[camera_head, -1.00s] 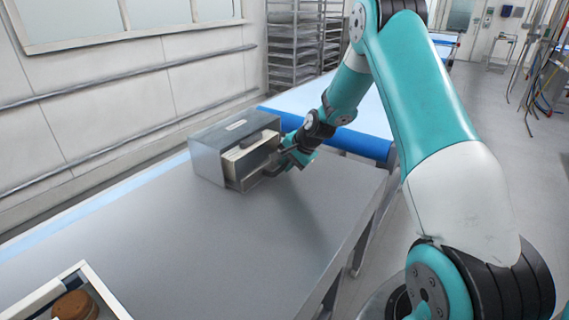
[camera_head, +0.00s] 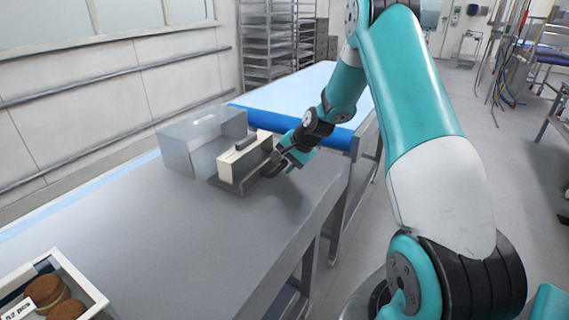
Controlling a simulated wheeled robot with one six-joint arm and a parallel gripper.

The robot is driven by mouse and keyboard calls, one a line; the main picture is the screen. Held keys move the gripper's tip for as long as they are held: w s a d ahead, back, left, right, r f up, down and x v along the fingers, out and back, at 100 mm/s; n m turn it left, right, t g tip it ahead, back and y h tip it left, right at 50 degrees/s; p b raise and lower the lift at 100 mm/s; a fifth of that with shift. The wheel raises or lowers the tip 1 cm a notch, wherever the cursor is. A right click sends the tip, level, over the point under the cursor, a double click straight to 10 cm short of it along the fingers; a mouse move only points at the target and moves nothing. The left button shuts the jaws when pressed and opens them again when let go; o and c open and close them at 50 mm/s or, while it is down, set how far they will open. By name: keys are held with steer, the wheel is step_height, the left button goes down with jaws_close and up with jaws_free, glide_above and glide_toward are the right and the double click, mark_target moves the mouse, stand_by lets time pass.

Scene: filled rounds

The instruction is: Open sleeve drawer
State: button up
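The grey metal sleeve drawer unit (camera_head: 184,150) stands at the far end of the steel table. Its drawer (camera_head: 216,185) is pulled out to the right, and a pale cream block of sleeves (camera_head: 243,163) stands in it, with a dark bar along its top. My gripper (camera_head: 272,171) is at the drawer's front, on the handle. The fingers look closed on the handle, though they are small and dark here, and the handle is mostly hidden.
A white-walled box (camera_head: 88,287) with brown rounds (camera_head: 48,291) and a card stands at the near left. The steel table (camera_head: 150,230) is clear between box and drawer. A blue-edged conveyor (camera_head: 300,98) lies behind. Open floor is at right.

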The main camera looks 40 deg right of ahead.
steer(key=shift+r, duration=0.1)
steer(key=b+v, duration=0.2)
steer(key=v, duration=1.5)
steer(key=shift+b, duration=0.4)
steer(key=shift+a+r, duration=0.1)
steer(key=shift+r, duration=0.05)
